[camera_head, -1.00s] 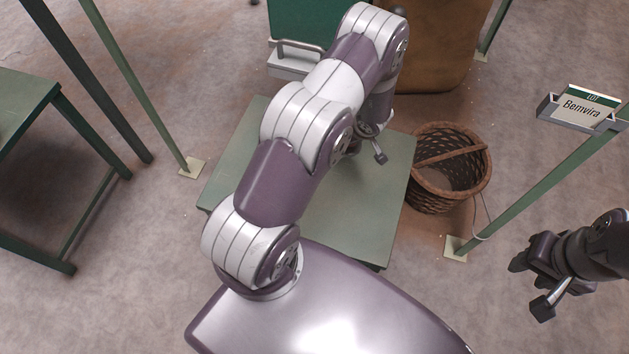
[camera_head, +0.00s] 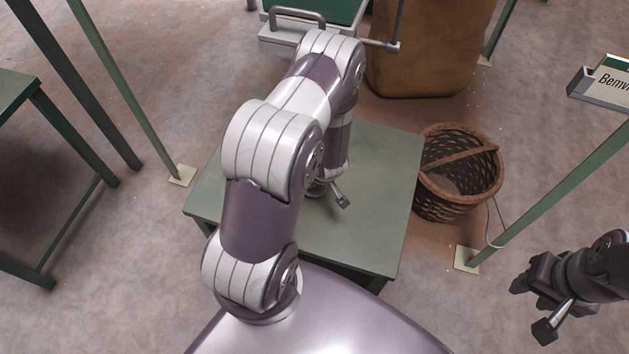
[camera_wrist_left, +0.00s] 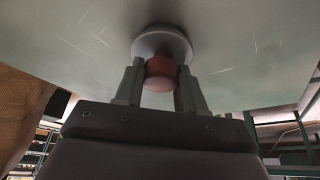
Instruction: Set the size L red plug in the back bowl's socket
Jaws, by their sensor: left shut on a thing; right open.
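In the left wrist view, my left gripper (camera_wrist_left: 160,68) is shut on a red plug (camera_wrist_left: 160,78) with a rounded end. A round grey collar (camera_wrist_left: 162,44) sits just beyond the plug, against a broad pale, scratched surface (camera_wrist_left: 80,40). I cannot tell whether the collar belongs to the plug or to a socket, or whether this surface is the back bowl. My right gripper (camera_head: 521,282) is open and empty above the floor at the lower right. No bowl is clearly identifiable in the head view.
A low green table (camera_head: 375,190) stands under my left arm. A wicker basket (camera_head: 458,190) is to its right, with a brown sack (camera_head: 430,50) behind. A grey ledge with a handle (camera_head: 280,40) is at the back. Green posts (camera_head: 135,95) stand at both sides.

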